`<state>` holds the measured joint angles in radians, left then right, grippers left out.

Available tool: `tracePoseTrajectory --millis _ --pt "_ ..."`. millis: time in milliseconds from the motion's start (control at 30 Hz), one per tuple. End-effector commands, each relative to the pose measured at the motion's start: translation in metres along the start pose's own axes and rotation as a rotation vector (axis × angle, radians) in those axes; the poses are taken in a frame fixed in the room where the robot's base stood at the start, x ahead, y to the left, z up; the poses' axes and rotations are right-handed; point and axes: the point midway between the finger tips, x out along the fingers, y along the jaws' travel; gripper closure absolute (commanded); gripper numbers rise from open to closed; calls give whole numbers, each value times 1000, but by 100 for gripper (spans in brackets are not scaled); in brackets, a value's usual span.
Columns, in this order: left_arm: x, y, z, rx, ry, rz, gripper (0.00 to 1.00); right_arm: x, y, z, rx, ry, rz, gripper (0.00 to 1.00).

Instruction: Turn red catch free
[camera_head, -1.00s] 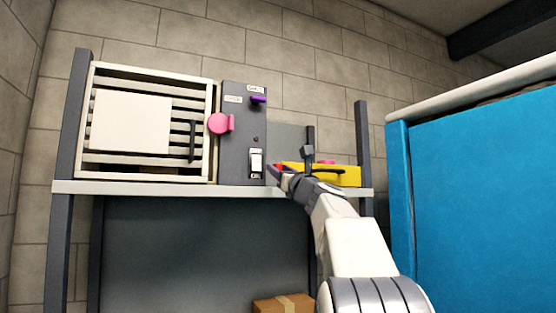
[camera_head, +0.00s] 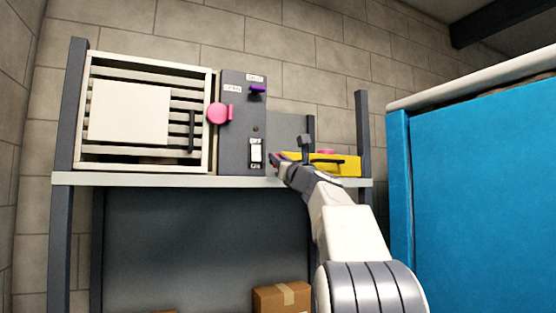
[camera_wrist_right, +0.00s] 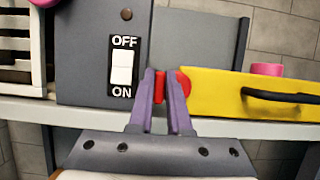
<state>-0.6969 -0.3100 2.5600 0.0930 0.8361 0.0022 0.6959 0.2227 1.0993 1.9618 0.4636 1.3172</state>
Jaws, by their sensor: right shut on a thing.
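The red catch (camera_wrist_right: 183,83) is at the left end of the yellow box (camera_wrist_right: 223,92) in the right wrist view. My right gripper (camera_wrist_right: 165,85) is shut on the red catch, with its two purple fingers on either side of part of it; the rest of the red shows to the right of the fingers. In the head view my right gripper (camera_head: 276,160) reaches the left end of the yellow box (camera_head: 345,165) on the shelf and mostly hides the catch. My left gripper is not in view.
A grey panel (camera_head: 236,150) with an OFF/ON switch (camera_wrist_right: 122,66) stands left of the box. The shelf edge (camera_head: 120,180) runs below. A blue block (camera_head: 480,190) stands at right.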

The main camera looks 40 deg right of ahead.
Motion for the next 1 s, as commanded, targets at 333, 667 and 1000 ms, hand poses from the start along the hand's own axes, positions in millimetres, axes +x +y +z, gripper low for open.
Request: tracePoseTrajectory --millis 333,667,1000 --pt "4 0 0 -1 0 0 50 0 -1 -6 -154 8 63 100" --pt "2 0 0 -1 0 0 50 1 -1 -7 -432 11 181 100" --pt "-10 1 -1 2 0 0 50 1 0 -6 -729 12 307 100"
